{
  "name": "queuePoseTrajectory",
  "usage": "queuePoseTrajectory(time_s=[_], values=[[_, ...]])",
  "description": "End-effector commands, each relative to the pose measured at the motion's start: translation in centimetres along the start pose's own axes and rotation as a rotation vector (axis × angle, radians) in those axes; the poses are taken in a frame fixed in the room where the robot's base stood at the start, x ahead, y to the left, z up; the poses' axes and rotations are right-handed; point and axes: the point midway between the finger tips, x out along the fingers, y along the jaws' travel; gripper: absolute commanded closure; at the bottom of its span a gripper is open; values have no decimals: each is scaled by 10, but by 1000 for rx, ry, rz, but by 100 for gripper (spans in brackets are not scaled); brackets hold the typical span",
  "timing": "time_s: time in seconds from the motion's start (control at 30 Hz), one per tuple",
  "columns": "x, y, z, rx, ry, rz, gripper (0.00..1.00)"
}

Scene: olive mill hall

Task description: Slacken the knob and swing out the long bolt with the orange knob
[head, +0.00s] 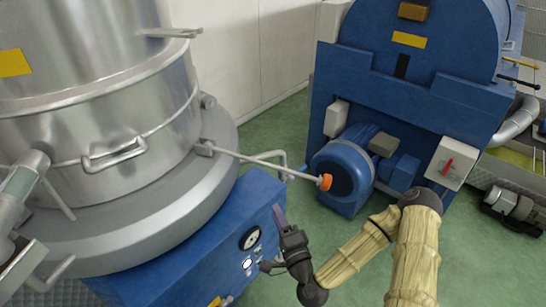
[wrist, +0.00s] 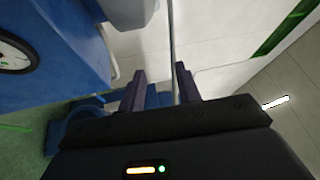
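The long bolt (head: 262,162) is a thin grey rod sticking out to the right from a lug on the side of the steel vessel. Its orange knob (head: 325,182) is at the outer end, in front of the blue motor. My gripper (head: 279,214) is below and left of the knob, apart from it, with its fingers pointing up. In the wrist view my gripper's two purple fingers (wrist: 160,87) are spread with a gap between them. A thin grey rod (wrist: 171,40) runs upright across that gap; whether it lies between the fingers or beyond them is unclear. The knob is not visible there.
The steel vessel (head: 110,120) stands on a wide grey ring above a blue base (head: 190,255) with a gauge (head: 250,238). A blue machine (head: 410,75) with a motor (head: 345,165) stands behind the knob. Green floor (head: 495,255) is open at right.

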Motion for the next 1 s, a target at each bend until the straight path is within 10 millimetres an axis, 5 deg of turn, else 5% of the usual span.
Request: queuePoseTrajectory(time_s=[0.2,1.0], values=[[-4,-12,-22,117,148,-64,67],[8,-6,-22,110,131,-54,67]])
